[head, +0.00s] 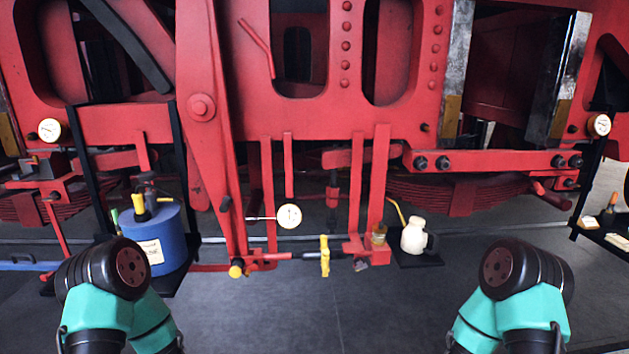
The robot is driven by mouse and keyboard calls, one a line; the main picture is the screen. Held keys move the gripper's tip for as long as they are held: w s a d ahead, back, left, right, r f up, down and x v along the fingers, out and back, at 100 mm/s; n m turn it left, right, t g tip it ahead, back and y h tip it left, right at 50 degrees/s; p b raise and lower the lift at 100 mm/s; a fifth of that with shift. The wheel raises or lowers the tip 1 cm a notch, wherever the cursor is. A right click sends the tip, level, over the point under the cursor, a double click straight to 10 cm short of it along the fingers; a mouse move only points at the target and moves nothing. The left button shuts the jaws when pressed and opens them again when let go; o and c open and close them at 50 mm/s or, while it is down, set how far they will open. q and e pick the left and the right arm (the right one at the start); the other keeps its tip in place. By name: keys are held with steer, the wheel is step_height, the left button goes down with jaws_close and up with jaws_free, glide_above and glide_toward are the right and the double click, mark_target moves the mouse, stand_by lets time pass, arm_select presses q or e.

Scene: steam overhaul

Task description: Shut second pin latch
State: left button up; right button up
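Nothing in the head view is clearly marked as the second pin latch, and I cannot tell whether any latch is open or shut. A yellow clamp-like fitting (325,255) sits upright on the low red horizontal bar at the centre. A yellow-ended pin or knob (236,270) is at the foot of the long slanted red lever (218,150). Both of my arms rise from the bottom edge, one at left and one at right, showing teal and black links. Neither gripper's fingers show.
A blue canister (158,240) stands on a dark shelf at left. A cream oil can (413,236) stands on a small black shelf right of centre. A dial gauge (289,216) hangs centrally. The red frame (300,120) spans the back. Grey floor (350,315) between my arms is clear.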

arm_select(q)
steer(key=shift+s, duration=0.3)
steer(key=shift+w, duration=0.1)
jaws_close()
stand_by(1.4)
